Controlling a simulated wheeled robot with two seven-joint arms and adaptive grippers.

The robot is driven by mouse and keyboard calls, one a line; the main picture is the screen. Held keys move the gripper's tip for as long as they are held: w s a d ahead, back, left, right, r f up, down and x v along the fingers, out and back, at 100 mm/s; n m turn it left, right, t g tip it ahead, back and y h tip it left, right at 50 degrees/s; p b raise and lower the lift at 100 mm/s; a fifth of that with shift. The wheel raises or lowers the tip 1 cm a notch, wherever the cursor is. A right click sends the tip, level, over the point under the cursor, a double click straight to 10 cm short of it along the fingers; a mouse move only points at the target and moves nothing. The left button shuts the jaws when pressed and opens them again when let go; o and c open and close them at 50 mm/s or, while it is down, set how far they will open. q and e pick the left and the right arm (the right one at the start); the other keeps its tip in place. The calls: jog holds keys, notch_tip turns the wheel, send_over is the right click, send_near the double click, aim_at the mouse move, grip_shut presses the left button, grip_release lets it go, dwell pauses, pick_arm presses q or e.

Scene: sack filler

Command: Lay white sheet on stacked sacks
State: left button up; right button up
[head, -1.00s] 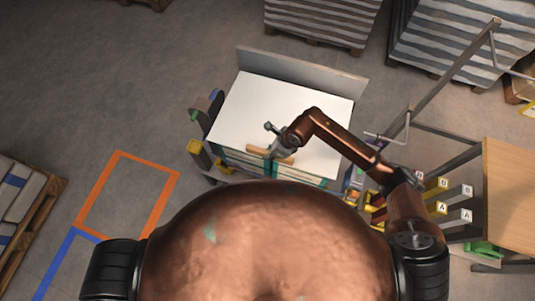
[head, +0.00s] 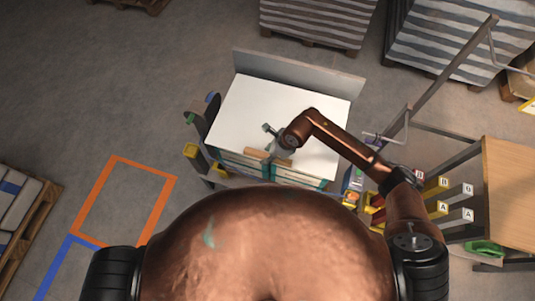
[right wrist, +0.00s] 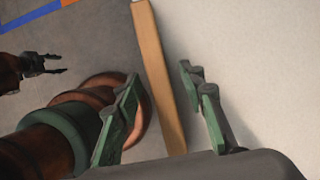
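The white sheet (head: 240,108) lies flat over the top of the stack in the head view. It also fills the right of the right wrist view (right wrist: 260,60). A wooden bar (head: 270,158) runs along the sheet's near edge. The stack's front side (head: 236,165), pale with teal parts, shows below the sheet; the sacks are mostly hidden. My right gripper (head: 268,141) is over the near edge. In the right wrist view its green fingers stand apart on either side of the bar (right wrist: 163,85), with gaps. My left gripper (right wrist: 42,63) shows at far left there, fingers apart and empty.
A grey upright panel (head: 300,72) stands behind the stack. Yellow, green and blue-tipped parts (head: 198,150) stick out at its left. A metal frame (head: 450,65) and wooden table (head: 512,190) stand at the right.

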jog(key=v, duration=1.2)
jog(key=shift+s, duration=0.15)
